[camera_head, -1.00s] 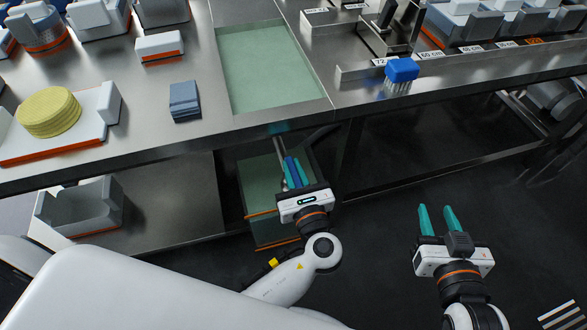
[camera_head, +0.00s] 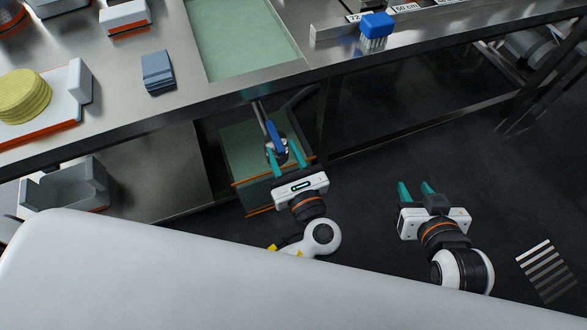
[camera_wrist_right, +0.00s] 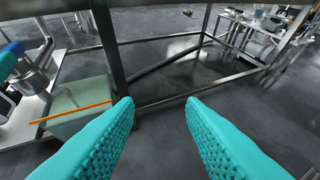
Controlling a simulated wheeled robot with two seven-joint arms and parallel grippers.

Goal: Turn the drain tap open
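The drain tap has a blue lever (camera_head: 276,137) on a metal pipe and valve under the front edge of the steel table. My left gripper (camera_head: 285,158) is just below the lever, with its teal fingers apart. The lever's lower end shows between or just beyond the fingertips; I cannot tell whether they touch. My right gripper (camera_head: 416,191) is open and empty, off to the right over the dark floor. In the right wrist view, the metal valve (camera_wrist_right: 30,78) shows at the left edge, and the fingers of my right gripper (camera_wrist_right: 160,108) are wide apart.
A greenish clear bin (camera_head: 243,160) with orange edges stands under the tap. The steel table (camera_head: 120,128) above has a green basin (camera_head: 240,45), blue cloths (camera_head: 158,72) and a blue brush (camera_head: 376,25). A table leg (camera_head: 332,125) stands between the tap and open floor.

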